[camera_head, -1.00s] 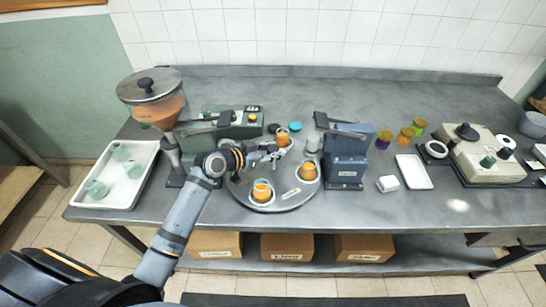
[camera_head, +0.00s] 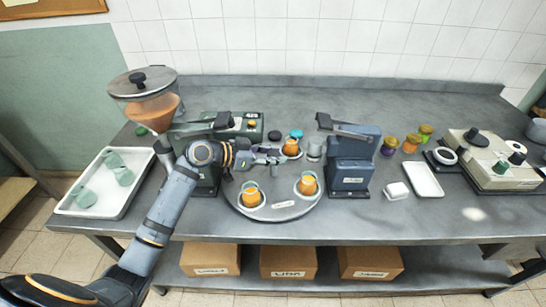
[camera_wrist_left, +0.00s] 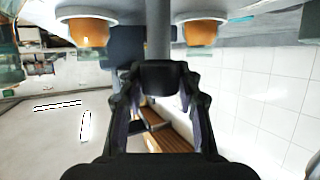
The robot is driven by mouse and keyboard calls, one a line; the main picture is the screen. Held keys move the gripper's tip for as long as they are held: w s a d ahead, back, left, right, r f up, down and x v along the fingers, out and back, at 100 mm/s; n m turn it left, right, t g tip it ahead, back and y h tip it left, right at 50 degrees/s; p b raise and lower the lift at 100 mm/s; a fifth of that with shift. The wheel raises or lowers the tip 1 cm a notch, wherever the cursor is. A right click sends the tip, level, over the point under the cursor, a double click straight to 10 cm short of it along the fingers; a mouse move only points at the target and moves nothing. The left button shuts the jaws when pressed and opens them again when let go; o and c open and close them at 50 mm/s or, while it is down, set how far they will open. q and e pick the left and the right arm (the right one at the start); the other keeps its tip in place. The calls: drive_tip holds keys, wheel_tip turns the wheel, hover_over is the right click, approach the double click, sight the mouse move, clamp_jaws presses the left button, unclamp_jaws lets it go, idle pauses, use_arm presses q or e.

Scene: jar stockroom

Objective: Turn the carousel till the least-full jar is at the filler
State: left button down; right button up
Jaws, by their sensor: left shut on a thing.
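The grey round carousel (camera_head: 272,213) stands in the middle of the bench. Orange-filled jars stand on it: a front jar (camera_head: 250,196), a right jar (camera_head: 308,184) and a back jar (camera_head: 291,148). The left side is hidden by my arm, and I cannot compare fill levels surely. A hopper (camera_head: 148,105) with orange contents stands at left. My left gripper (camera_head: 276,157) is over the carousel, shut on a grey post (camera_wrist_left: 158,35), seen between its fingers in the left wrist view. Two jars (camera_wrist_left: 88,32) (camera_wrist_left: 200,33) show there. My right gripper is not in view.
A blue machine (camera_head: 350,172) stands close to the carousel's right. A dark green machine (camera_head: 236,127) is behind it. A white tray (camera_head: 75,209) with green glassware is at left. Small jars (camera_head: 411,143), a white tray (camera_head: 425,180) and a beige console (camera_head: 491,165) are at right.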

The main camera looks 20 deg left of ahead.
use_arm(q)
drive_tip(key=c, duration=0.9)
unclamp_jaws()
drive_tip(key=v, duration=0.7)
drive_tip(key=shift+s+r, duration=0.15)
drive_tip(key=shift+r, duration=0.05)
drive_tip(key=shift+a, duration=0.15)
